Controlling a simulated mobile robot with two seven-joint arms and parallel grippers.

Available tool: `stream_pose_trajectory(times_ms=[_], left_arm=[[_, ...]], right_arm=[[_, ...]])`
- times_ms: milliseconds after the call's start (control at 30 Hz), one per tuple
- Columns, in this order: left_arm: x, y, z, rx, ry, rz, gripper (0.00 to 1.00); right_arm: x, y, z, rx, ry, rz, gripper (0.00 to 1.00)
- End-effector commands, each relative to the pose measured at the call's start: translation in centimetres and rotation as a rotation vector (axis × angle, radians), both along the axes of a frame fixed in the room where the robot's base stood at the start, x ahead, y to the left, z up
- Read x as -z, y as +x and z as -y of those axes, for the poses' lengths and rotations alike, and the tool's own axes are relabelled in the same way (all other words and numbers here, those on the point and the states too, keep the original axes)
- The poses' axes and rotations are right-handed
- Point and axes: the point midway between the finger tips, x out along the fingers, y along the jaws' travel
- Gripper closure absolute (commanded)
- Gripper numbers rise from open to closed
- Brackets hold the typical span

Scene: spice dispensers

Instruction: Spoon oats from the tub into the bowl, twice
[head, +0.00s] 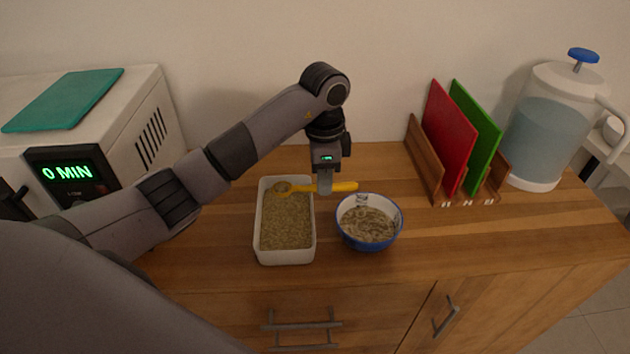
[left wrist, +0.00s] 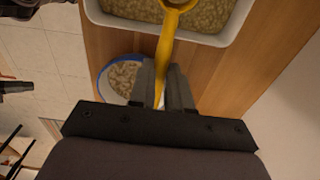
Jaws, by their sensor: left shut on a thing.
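A white rectangular tub (head: 259,246) of oats stands on the wooden counter; it also shows at the top of the left wrist view (left wrist: 231,37). A blue-rimmed bowl (head: 342,233) with oats in it stands just right of the tub, and its rim shows in the left wrist view (left wrist: 103,76). My left gripper (head: 324,188) is shut on the handle of a yellow spoon (head: 300,188). The spoon is roughly level, its head over the far end of the tub. Whether the head touches the oats is unclear. My right gripper is not in view.
A microwave (head: 150,125) with a teal board (head: 65,100) on top stands at the left. A wooden rack (head: 424,160) with red (head: 449,135) and green (head: 476,130) boards and a water dispenser (head: 545,125) stand at the right. Counter right of the bowl is clear.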

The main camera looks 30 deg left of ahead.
Motion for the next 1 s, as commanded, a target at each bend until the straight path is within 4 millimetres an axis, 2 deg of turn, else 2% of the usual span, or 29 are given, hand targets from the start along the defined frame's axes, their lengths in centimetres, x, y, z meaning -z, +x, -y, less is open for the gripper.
stream_pose_trajectory(times_ms=[200,400,867,1000], left_arm=[[-2.4,0.5,0.7,0.001,0.03,-0.015,1.0],[-3.6,0.6,1.0,0.0,0.038,-0.022,1.0],[-3.9,0.7,1.1,0.0,0.039,-0.024,1.0],[-3.9,0.8,1.8,0.007,0.036,-0.024,1.0]], right_arm=[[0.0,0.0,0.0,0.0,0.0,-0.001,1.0],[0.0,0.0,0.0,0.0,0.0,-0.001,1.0],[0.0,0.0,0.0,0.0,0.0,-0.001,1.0],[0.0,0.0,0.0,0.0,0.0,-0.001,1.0]])
